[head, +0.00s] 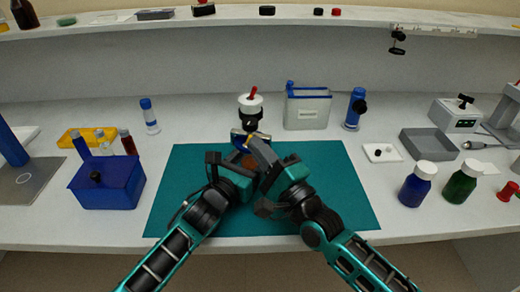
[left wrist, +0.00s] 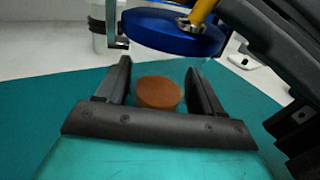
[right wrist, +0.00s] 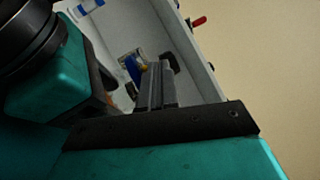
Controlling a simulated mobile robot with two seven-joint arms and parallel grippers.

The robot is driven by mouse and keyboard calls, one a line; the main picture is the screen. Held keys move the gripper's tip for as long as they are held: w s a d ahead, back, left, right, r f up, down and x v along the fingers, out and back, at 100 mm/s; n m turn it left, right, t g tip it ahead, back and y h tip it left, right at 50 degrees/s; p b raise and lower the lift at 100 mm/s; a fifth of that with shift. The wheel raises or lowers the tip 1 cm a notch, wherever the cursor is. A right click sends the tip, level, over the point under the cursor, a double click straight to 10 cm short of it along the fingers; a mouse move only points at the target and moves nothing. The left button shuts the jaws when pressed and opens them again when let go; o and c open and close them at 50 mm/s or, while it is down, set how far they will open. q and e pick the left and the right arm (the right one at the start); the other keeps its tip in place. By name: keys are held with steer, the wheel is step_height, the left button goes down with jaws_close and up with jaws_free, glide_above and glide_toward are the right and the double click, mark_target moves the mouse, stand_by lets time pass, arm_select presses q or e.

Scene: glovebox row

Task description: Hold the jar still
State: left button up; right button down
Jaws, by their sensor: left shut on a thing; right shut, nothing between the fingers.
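The jar shows as a see-through body with a brown bottom or content (left wrist: 159,92) in the left wrist view. My left gripper (left wrist: 160,85) is shut on it, with one finger on each side. A round blue lid-like disc (left wrist: 172,36) with a yellow piece (left wrist: 203,12) on top is above the fingers; I cannot tell if it sits fully on the jar. In the head view the blue disc (head: 238,143) shows just behind my grippers, which hide most of the jar. My right gripper (head: 262,148) is shut and empty, close to the disc's right side.
A teal mat (head: 340,190) lies under my grippers. Behind is a white-topped black item (head: 250,108) and a grey bin (head: 307,108). A blue box (head: 108,185) stands left; a blue bottle (head: 416,186) and a green bottle (head: 461,184) stand right. The mat's right side is clear.

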steer(key=shift+r, duration=0.2)
steer(key=shift+w+a+r+n+g+h, duration=0.1)
steer(key=shift+a+r+n+g+h, duration=0.15)
steer(key=shift+n+g, duration=0.4)
steer(key=shift+r+n+g+h, duration=0.1)
steer(key=shift+n+g+h, duration=0.25)
steer(key=shift+n+g, duration=0.3)
steer(key=shift+w+a+r+n+g+h, duration=0.1)
steer(key=shift+a+r+n+g+h, duration=0.15)
steer(key=shift+n+g, duration=0.35)
steer(key=shift+d+g+h, duration=0.1)
steer(key=shift+g+h, duration=0.25)
steer(key=shift+g, duration=0.15)
steer(key=shift+s, duration=0.1)
steer(key=f+v, duration=0.1)
steer(key=v, duration=1.3)
steer(key=shift+t, duration=0.3)
